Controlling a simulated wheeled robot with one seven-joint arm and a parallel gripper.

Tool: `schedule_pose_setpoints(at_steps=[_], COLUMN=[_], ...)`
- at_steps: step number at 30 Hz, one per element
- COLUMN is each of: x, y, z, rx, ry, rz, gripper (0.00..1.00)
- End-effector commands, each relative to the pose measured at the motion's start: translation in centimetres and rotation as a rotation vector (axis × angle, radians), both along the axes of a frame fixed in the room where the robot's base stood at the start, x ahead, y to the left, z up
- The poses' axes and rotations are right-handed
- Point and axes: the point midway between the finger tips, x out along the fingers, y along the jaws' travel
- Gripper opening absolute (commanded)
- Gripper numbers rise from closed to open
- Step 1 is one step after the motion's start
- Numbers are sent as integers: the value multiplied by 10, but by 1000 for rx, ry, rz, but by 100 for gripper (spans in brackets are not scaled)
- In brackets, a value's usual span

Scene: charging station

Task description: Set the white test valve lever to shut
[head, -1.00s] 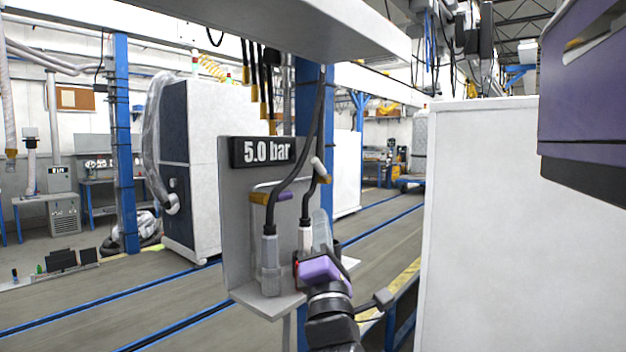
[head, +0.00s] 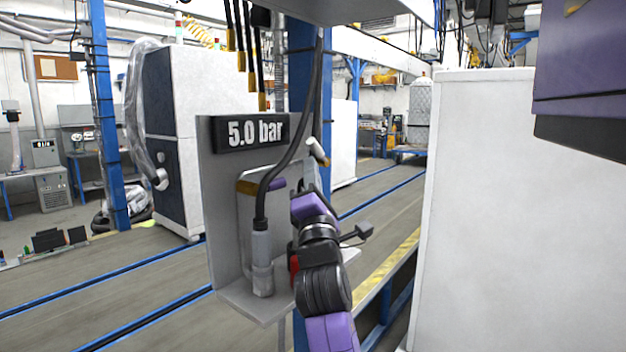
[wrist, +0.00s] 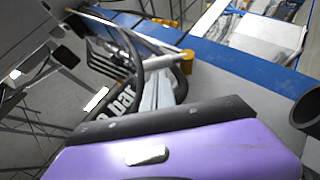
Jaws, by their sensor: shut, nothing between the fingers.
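The white test valve lever (head: 315,147) is at the right edge of the grey panel, below the "5.0 bar" display (head: 250,132). It slants up and left from a brass fitting (head: 324,162). In the wrist view a pale lever (wrist: 160,62) reaches left from a brass-coloured end (wrist: 187,62). My gripper (head: 308,204) is shut and empty, just below the lever in the head view, with a visible gap there. Its purple body (wrist: 180,150) fills the bottom of the wrist view. My gripper hides the right-hand hose fitting, and its fingertips are not clear.
A dark hose (head: 290,150) curves down to a grey fitting (head: 262,262) on the panel's shelf (head: 240,300). A large white cabinet (head: 475,200) stands to the right.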

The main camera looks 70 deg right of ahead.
Motion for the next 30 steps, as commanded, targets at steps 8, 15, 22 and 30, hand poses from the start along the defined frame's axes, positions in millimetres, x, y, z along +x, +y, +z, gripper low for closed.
schedule_pose_setpoints(at_steps=[8,15,22,30], x=[8,8,8,8], y=[-13,-13,-13,-13], z=[11,11,13,14], rx=[1,1,14,40], ry=[0,0,-4,-10], rz=[1,1,3,2], gripper=[0,0,0,0])
